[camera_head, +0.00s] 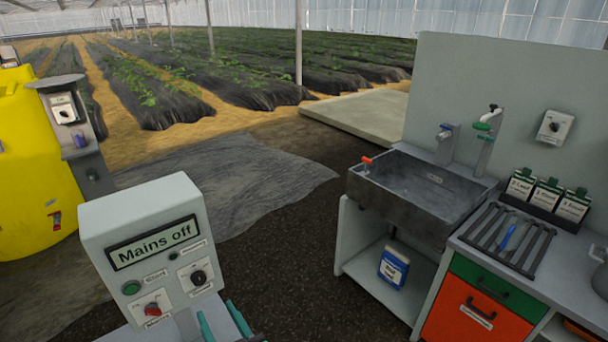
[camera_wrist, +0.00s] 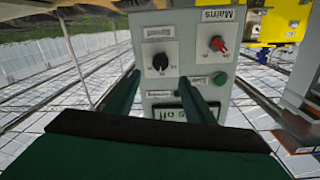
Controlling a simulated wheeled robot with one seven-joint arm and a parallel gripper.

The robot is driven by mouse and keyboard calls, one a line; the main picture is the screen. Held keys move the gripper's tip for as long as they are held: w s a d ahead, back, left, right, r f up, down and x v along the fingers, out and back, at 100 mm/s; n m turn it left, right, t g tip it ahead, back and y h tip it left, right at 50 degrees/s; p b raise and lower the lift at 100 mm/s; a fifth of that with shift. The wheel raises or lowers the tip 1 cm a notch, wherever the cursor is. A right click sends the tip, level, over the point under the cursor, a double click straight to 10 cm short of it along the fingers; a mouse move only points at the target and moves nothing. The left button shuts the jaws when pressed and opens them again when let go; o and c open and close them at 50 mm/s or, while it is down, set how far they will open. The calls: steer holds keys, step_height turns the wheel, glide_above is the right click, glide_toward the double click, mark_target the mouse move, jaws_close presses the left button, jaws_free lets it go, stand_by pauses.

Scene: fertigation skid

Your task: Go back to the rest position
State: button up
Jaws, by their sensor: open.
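My gripper (camera_head: 222,322) shows at the bottom edge of the head view as two teal fingers with a gap between them, just in front of the lower right of the grey control box (camera_head: 143,220). In the wrist view my gripper (camera_wrist: 160,100) is open and empty, its two green fingers pointing at the box face, which appears upside down. Whether the fingers touch the box I cannot tell. The box display (camera_head: 152,242) reads "Mains off". The box has a red mains knob (camera_head: 152,309), a green start button (camera_head: 131,287) and a black knob (camera_head: 198,277).
A yellow tank (camera_head: 30,170) and a grey post (camera_head: 80,135) with a small switch stand at the left. At the right are a sink (camera_head: 415,195) on a cabinet and a bench with a rack (camera_head: 500,240), bottles and drawers. Dark floor between is clear.

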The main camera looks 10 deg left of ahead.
steer(key=s+d+f+m+t+h, duration=0.1)
steer(key=s+d+f+m+h, duration=0.25)
steer(key=s+d+f, duration=0.4)
steer(key=s+d+f+m+t+h, duration=0.2)
steer(key=s+d+f+h, duration=0.25)
steer(key=d, duration=0.65)
steer(key=s+d+r+h, duration=0.1)
steer(key=s+d+h, duration=0.1)
steer(key=s+d, duration=0.3)
steer(key=s+d+r+m+h, duration=0.1)
steer(key=s+d, duration=0.4)
steer(key=s, duration=0.7)
steer(key=shift+s+d+r+h, duration=0.15)
steer(key=shift+s+r+h, duration=0.2)
steer(key=shift+r+h, duration=0.5)
steer(key=shift+f, duration=0.2)
